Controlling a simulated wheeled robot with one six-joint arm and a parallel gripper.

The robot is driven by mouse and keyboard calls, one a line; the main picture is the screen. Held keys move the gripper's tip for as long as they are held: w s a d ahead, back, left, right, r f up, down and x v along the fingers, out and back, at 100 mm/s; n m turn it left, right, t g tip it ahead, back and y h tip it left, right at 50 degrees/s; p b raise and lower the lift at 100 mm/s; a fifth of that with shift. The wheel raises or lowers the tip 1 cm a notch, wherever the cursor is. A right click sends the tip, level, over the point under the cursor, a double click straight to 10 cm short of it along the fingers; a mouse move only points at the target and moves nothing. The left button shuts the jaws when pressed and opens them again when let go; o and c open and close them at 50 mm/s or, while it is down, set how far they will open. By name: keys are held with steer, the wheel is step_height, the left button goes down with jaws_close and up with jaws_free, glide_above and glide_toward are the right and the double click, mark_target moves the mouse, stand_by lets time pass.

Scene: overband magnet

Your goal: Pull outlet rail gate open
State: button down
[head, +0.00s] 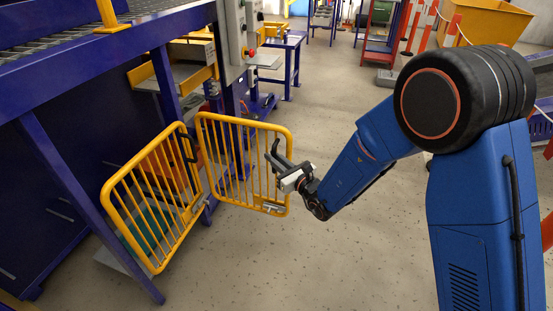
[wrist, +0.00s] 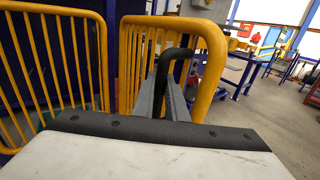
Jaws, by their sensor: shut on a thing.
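The yellow barred rail gate shows as two panels in the head view. The right panel (head: 243,118) stands out at an angle into the aisle, and the left panel (head: 128,180) has a black handle (head: 188,148) near its top corner. My gripper (head: 273,155) is at the outer edge of the right panel. In the wrist view my gripper (wrist: 172,100) is shut on a black bent handle (wrist: 176,54), close beside the yellow end tube (wrist: 213,62) of that panel. The fingers hide the lower part of the handle.
A blue steel frame (head: 65,178) and conveyor stand at the left. A grey control box with a red button (head: 247,53) is above the gate. The speckled floor (head: 300,120) is open between the gate and my arm. A blue table (head: 290,45) stands further back.

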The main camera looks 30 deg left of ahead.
steer(key=shift+a, duration=0.1)
steer(key=c, duration=1.8)
jaws_free()
steer(key=shift+c, duration=0.2)
steer(key=v, duration=1.7)
steer(key=shift+d, duration=0.25)
steer(key=shift+s, duration=0.1)
